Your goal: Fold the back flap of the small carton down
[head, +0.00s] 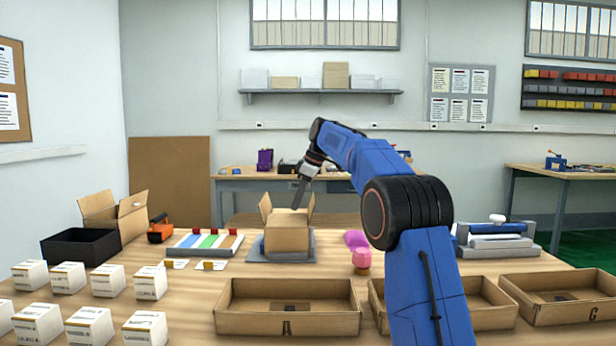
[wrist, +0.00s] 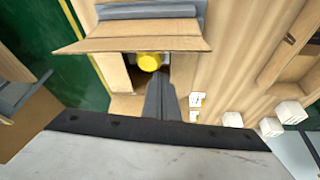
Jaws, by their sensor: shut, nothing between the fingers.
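The small carton (head: 286,240) is a brown cardboard box on a grey base plate (head: 257,252), at mid-table in the head view. Its left flap (head: 265,207) and right flap (head: 311,206) stand up. I cannot make out the back flap separately in the head view. My gripper (head: 297,204) is shut and empty, pointing down just above the carton's top. In the wrist view, the dark fingers (wrist: 158,78) lie over the carton's opening. A wide flap (wrist: 135,45) spreads above it, and a yellow round thing (wrist: 149,61) shows inside. Whether the fingers touch cardboard is unclear.
Trays (head: 285,308) line the table's front. Several white boxes (head: 150,283) stand front left. A black box (head: 80,247) and an open larger carton (head: 115,218) are at the left. A pink item (head: 361,260) stands right of the carton.

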